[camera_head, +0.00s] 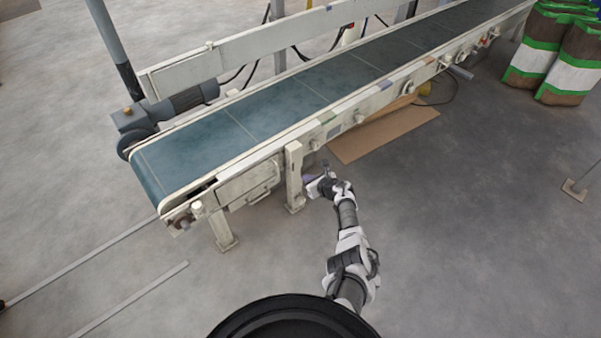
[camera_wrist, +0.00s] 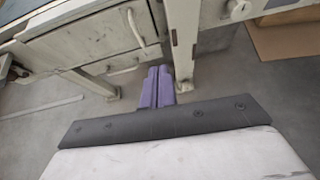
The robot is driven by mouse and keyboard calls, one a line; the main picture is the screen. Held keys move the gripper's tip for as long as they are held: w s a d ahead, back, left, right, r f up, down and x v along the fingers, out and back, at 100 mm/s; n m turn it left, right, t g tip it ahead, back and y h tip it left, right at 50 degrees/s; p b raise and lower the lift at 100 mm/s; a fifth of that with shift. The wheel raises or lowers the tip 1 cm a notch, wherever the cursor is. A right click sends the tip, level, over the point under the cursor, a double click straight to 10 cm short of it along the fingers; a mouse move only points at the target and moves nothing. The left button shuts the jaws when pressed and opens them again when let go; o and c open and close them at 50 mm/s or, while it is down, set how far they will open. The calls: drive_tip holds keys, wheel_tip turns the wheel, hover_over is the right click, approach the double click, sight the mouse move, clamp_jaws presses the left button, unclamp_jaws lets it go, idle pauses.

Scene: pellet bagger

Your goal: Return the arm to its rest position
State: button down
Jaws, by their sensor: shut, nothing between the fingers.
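My gripper (camera_wrist: 157,87) shows in the wrist view as two purple fingers side by side, shut with nothing between them. In the head view my gripper (camera_head: 308,178) is at the end of my arm, which reaches forward from the bottom of the picture. It is beside the near side of the conveyor (camera_head: 245,118), close to a pale support leg (camera_head: 294,180). In the wrist view the fingers point toward the leg (camera_wrist: 183,45) and a drawer-like panel (camera_wrist: 95,45). I cannot tell whether they touch the leg.
A flat cardboard sheet (camera_head: 385,133) lies on the floor under the conveyor's near side. Stacked green, white and brown bags (camera_head: 570,65) stand at the upper right.

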drive_tip(key=shift+s+d+r, duration=0.25)
drive_tip(key=shift+s+d, duration=0.1)
